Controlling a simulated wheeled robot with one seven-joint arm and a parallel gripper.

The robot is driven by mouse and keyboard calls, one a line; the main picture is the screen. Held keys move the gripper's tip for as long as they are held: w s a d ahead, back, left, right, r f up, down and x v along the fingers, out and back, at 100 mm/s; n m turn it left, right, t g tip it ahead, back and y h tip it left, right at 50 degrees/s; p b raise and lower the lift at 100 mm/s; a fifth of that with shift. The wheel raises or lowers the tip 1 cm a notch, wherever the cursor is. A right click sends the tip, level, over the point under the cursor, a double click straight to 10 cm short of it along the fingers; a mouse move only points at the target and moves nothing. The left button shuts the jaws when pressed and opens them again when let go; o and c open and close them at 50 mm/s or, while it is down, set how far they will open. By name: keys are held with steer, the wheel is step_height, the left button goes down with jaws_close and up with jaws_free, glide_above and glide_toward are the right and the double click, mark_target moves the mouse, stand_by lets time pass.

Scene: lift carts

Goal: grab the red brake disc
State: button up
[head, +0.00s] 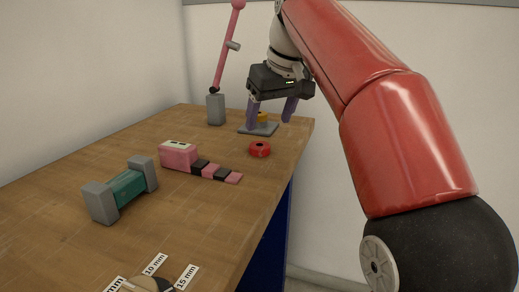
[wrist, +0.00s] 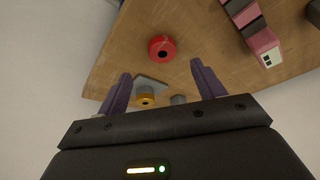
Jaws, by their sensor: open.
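The red brake disc (head: 260,149) lies flat on the wooden table near its right edge. It is a short round ring with a dark centre hole. It also shows in the wrist view (wrist: 162,48), beyond my fingertips and roughly between them in the picture. My gripper (head: 271,112) is open and empty, with two purple fingers spread apart. In the head view it appears behind the disc, over the far right corner of the table. In the wrist view the fingertips (wrist: 160,70) are apart from the disc.
A grey plate (head: 258,129) with a yellow ring (head: 262,117) sits at the far corner near my fingers. A pink lamp-like arm (head: 226,50) stands on a grey block. A pink and black striped piece (head: 180,155) and a teal-grey dumbbell shape (head: 127,187) lie left.

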mark_target(260, 145)
steer(key=b+x, duration=0.1)
steer(key=x, duration=0.6)
steer(key=shift+s+a, duration=0.15)
steer(key=shift+c, duration=0.5)
steer(key=c, duration=1.1)
steer(key=shift+r, duration=0.15)
